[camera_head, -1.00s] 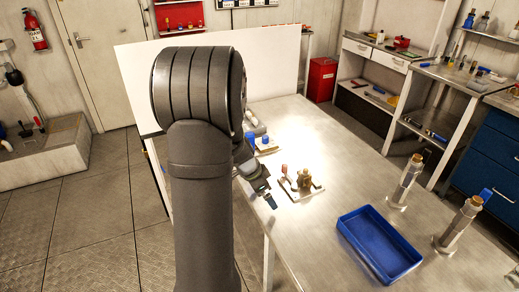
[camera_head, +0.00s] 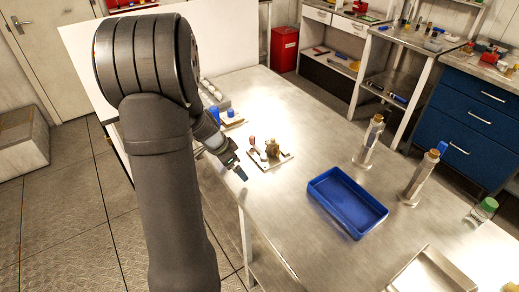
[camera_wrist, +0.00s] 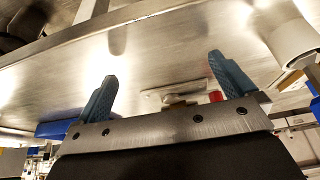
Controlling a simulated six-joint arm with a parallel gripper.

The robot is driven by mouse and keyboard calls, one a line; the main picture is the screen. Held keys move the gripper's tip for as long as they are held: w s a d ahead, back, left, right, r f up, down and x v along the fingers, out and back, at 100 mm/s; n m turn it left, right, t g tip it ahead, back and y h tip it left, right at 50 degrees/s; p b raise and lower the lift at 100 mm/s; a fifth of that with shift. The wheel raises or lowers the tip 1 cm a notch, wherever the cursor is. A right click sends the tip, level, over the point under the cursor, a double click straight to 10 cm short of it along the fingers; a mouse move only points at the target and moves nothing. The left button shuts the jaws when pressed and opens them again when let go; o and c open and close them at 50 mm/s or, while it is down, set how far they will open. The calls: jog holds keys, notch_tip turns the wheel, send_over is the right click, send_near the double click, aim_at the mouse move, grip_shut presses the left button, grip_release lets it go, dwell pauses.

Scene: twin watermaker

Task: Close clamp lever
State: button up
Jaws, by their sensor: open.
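The clamp is a small pale plate (camera_head: 279,161) on the metal table, carrying a brass-coloured body (camera_head: 272,148) and a lever with a red tip (camera_head: 252,140). The lever appears to stand up at the left of the body. My gripper (camera_head: 241,173) is just left of and nearer than the clamp, by the table's left edge, apart from it. In the wrist view my two blue fingers (camera_wrist: 164,72) are spread with nothing between them. The plate (camera_wrist: 160,93) and red tip (camera_wrist: 215,96) show beyond them; the gripper's body partly hides the clamp.
A blue tray (camera_head: 322,187) lies right of the clamp. A blue-capped part (camera_head: 231,115) is behind the clamp. A white panel (camera_head: 225,45) stands behind. The table between clamp and tray is clear.

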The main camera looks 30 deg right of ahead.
jog(key=shift+c, duration=0.2)
jog(key=c, duration=0.4)
jog(key=d+r+m, duration=0.1)
jog(key=d+m, duration=0.1)
jog(key=shift+r+m+y, duration=0.3)
jog(key=shift+r+m, duration=0.1)
jog(key=c, duration=0.7)
jog(key=d+r+m, duration=0.2)
jog(key=m, duration=0.1)
jog(key=d+r+m+y, duration=0.1)
jog(key=d+r+m, duration=0.1)
jog(key=m, duration=0.1)
jog(key=shift+s+d+r+t+y, duration=0.1)
jog(key=shift+r+t+y, duration=0.1)
jog(key=shift+t+y, duration=0.15)
jog(key=shift+c, duration=0.7)
jog(key=m+t+y, duration=0.2)
jog(key=m+t, duration=0.2)
jog(key=m, duration=0.5)
send_near(253, 137)
jog(key=x, duration=0.9)
jog(key=shift+f, duration=0.3)
grip_shut()
